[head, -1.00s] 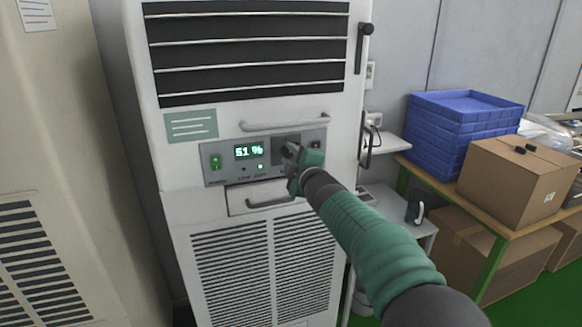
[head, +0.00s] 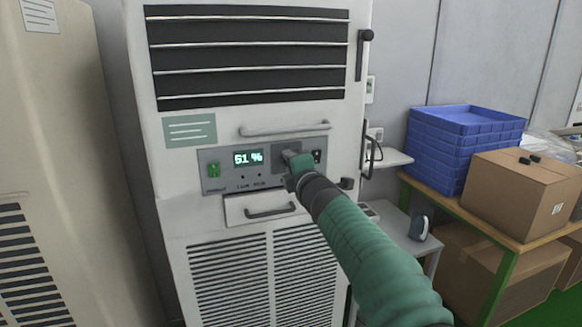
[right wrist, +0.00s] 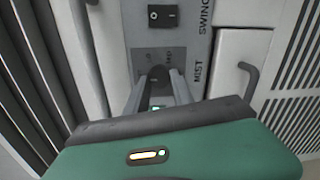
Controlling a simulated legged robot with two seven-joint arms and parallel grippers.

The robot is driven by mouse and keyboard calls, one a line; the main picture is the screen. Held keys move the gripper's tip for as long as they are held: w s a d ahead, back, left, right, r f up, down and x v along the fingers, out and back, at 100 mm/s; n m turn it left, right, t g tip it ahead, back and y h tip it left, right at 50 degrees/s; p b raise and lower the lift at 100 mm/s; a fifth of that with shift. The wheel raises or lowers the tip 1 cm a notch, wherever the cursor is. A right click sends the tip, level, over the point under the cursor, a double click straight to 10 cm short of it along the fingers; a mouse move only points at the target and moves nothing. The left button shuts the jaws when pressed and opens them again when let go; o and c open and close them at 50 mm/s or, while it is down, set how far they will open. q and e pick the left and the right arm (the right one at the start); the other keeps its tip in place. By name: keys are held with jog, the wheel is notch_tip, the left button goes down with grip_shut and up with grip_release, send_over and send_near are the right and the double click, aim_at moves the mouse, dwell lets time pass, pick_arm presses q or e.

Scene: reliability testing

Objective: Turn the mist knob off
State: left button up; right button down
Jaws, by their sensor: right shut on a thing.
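The mist knob (right wrist: 158,74) is a dark knob on the grey control panel, beside the MIST label in the right wrist view. My right gripper (right wrist: 158,88) is shut on it, with one finger on each side. In the head view my right gripper (head: 290,159) is at the right part of the control panel (head: 225,156) and hides the knob. The panel's display (head: 248,157) shows green digits that read about 61 %. The small indicator dots below the display look dark. My left gripper is not in view.
A black rocker switch (right wrist: 163,16) sits by the SWING label. Bar handles (head: 284,129) stick out above and below the panel on the white cabinet (head: 180,220). Blue crates (head: 465,135) and a cardboard box (head: 520,190) stand on a bench at the right.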

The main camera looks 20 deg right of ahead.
jog(key=shift+a+f, duration=0.1)
jog(key=shift+f, duration=0.2)
jog(key=c, duration=1.4)
grip_release()
jog(key=o, duration=0.3)
jog(key=shift+w, duration=0.15)
jog(key=shift+r, duration=0.15)
jog(key=s+b, duration=0.2)
jog(key=s, duration=0.3)
jog(key=s+b, duration=0.2)
jog(key=s, duration=0.4)
jog(key=s+b, duration=0.2)
jog(key=s, duration=0.3)
jog(key=shift+s+r, duration=0.35)
jog(key=shift+s, duration=0.05)
jog(key=shift+f, duration=0.1)
